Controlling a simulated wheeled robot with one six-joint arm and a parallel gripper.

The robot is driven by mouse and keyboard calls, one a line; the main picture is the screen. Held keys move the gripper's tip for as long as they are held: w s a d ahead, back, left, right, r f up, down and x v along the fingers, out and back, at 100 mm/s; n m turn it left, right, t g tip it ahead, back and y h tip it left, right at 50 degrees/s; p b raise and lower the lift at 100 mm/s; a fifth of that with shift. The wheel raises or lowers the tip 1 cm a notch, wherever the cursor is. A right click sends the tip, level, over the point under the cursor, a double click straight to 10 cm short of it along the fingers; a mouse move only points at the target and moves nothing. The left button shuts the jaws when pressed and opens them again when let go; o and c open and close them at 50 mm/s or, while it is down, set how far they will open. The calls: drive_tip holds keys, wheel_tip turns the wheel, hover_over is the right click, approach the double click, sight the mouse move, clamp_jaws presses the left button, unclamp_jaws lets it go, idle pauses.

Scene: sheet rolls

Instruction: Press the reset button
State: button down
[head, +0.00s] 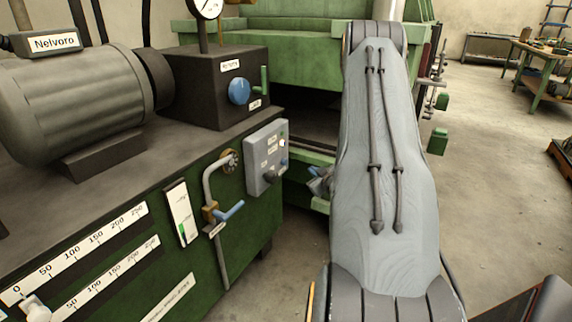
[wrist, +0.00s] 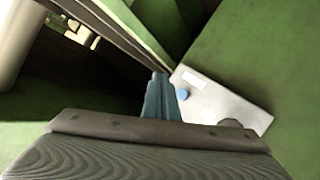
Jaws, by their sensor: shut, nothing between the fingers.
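A light grey control box (head: 262,160) with small labels is fixed to the end of the green cabinet in the head view. It carries a white button, a blue button and a dark knob; the labels are too small to read, so I cannot tell which is the reset button. In the wrist view the box (wrist: 222,98) shows a round blue button (wrist: 183,94) and a dark knob (wrist: 235,124). My gripper (wrist: 160,78) is shut and empty, its tips left of the blue button and seemingly apart from it. In the head view my arm partly hides my gripper (head: 318,184).
A pipe with a blue-handled valve (head: 229,212) runs down the cabinet left of the box. A motor (head: 75,95) and a pump block (head: 215,85) with a blue knob stand on top. Green machine framing (head: 290,45) lies behind.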

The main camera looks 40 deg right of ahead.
drive_tip(key=w+a+b, duration=0.2)
drive_tip(key=w+a, duration=0.1)
drive_tip(key=w, duration=0.4)
drive_tip(key=shift+w, duration=0.25)
drive_tip(key=shift+w+a, duration=0.15)
idle(1.8)
drive_tip(key=shift+w+a, duration=0.1)
drive_tip(key=shift+w, duration=0.15)
drive_tip(key=shift+w+a+b, duration=0.2)
drive_tip(key=shift+w+b, duration=0.1)
drive_tip(key=shift+w, duration=0.2)
idle(1.0)
drive_tip(key=shift+s, duration=0.1)
drive_tip(key=shift+s+d+p, duration=0.35)
drive_tip(key=shift+s+p, duration=0.1)
drive_tip(key=shift+s, duration=0.35)
drive_tip(key=shift+s, duration=0.1)
drive_tip(key=shift+s+d+p, duration=0.3)
drive_tip(key=shift+s, duration=0.45)
drive_tip(key=shift+s+d+p, duration=0.35)
drive_tip(key=shift+s, duration=0.35)
drive_tip(key=shift+s+d+p, duration=0.3)
drive_tip(key=shift+s, duration=0.45)
